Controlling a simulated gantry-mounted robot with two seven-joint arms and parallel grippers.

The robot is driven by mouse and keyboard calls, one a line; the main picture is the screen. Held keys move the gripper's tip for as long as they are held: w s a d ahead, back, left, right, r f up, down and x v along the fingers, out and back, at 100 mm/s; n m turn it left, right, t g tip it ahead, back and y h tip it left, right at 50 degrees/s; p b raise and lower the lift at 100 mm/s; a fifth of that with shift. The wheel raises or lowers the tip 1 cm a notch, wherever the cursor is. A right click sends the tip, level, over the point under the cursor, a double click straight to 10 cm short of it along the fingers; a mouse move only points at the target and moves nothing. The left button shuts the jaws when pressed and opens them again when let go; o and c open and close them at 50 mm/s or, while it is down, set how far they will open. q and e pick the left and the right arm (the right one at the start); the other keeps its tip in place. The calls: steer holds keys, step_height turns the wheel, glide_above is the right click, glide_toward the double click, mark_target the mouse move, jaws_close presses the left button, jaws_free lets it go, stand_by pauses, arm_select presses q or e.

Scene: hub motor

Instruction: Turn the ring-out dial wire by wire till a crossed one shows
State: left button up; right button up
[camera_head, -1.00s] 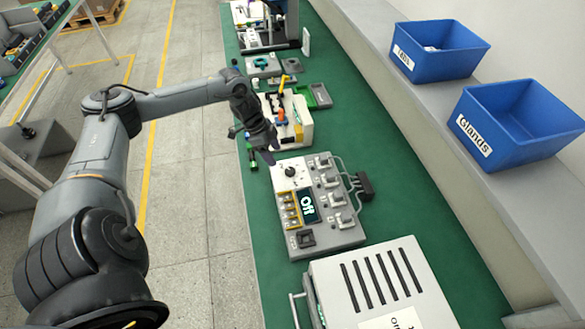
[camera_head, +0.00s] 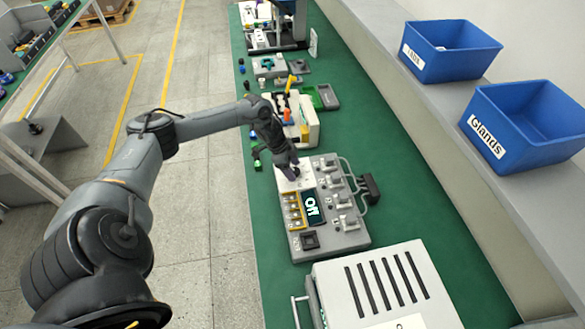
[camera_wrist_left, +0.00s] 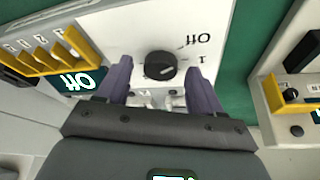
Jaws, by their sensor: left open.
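The ring-out dial is a black round knob (camera_wrist_left: 160,66) on a white panel, close in the left wrist view. "Off" and "1" are printed beside it. My left gripper (camera_wrist_left: 155,82) is open, with one finger on each side of the knob; I cannot tell whether they touch it. In the head view my left gripper (camera_head: 290,172) is over the panel's far left corner and hides the knob. My right gripper is not in view.
A grey slotted case (camera_head: 385,285) stands at the near end of the green bench (camera_head: 275,285). A cream fixture with a yellow handle (camera_head: 303,125) lies beyond the box. Blue bins (camera_head: 525,125) sit on the right ledge.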

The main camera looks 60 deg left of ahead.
arm_select(q)
steer(key=shift+w+f, duration=0.1)
steer(key=shift+f, duration=0.05)
steer(key=c, duration=1.1)
steer(key=shift+o, duration=0.2)
steer(key=shift+w+f+m+h+b, duration=0.1)
steer(key=shift+m+h+b, duration=0.2)
steer(key=shift+m+b, duration=0.7)
steer(key=m+g+b, duration=0.1)
steer(key=m+b, duration=0.1)
steer(key=m, duration=0.1)
steer(key=shift+w+h, duration=0.15)
steer(key=shift+h, duration=0.15)
steer(key=shift+a+m+g, duration=0.1)
steer(key=shift+m+g, duration=0.4)
steer(key=shift+m, duration=0.1)
steer(key=shift+r+m, duration=0.25)
steer(key=shift+m, duration=0.25)
steer(key=shift+m+g, duration=0.3)
steer(key=shift+f, duration=0.15)
